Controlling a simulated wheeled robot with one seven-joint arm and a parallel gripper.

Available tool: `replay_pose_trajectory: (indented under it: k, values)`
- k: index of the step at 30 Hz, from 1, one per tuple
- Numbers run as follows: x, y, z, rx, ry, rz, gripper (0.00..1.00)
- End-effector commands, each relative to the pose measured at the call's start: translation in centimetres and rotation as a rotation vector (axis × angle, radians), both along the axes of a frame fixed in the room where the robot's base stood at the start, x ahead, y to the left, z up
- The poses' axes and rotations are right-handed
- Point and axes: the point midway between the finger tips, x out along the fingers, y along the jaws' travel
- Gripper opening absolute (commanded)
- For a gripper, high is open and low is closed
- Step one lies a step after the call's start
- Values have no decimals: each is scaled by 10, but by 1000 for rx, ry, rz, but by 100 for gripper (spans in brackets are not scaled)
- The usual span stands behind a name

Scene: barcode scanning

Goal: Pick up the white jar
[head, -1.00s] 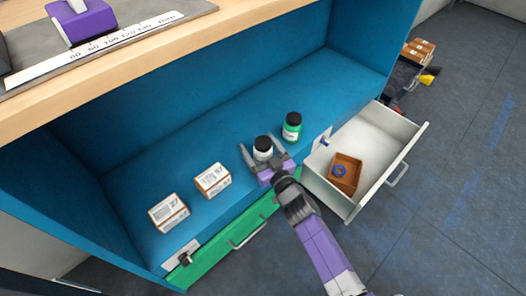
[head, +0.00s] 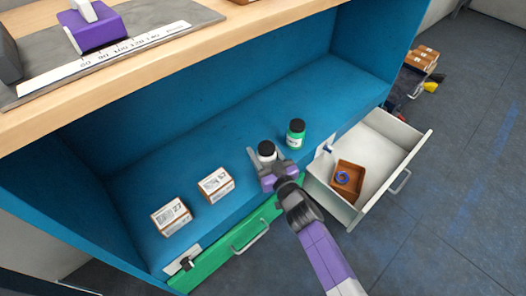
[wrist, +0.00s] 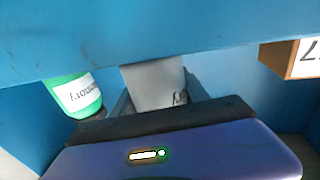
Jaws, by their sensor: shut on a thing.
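The white jar (head: 266,152) with a black lid is upright on the blue shelf in the head view. My gripper (head: 268,163) is shut on it, with a finger on either side. In the wrist view the white jar (wrist: 156,82) shows between the fingers of my gripper (wrist: 157,100), with part of a printed label in sight. The jar's lower part is hidden by my gripper in the head view, so I cannot tell whether it touches the shelf.
A green jar (head: 296,134) stands just right of the white jar. Two white-and-brown boxes (head: 216,185) (head: 171,216) sit to the left on the blue shelf (head: 130,180). An open white drawer (head: 390,160) at the right holds a brown box (head: 347,177). A wooden counter (head: 180,62) overhangs above.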

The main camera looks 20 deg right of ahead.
Motion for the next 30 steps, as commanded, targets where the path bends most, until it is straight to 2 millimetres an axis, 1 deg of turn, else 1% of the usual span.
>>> replay_pose_trajectory:
  k: [1, 5, 8, 14, 24, 30]
  values:
    - [0, 0, 8, 0, -2, 0, 4]
    - [0, 0, 24, -2, -2, 0, 4]
    - [0, 0, 40, -1, -2, 0, 4]
    - [0, 0, 76, -2, -2, 0, 4]
    - [0, -1, 143, -2, -1, -1, 4]
    - [0, 0, 172, -2, -1, 0, 4]
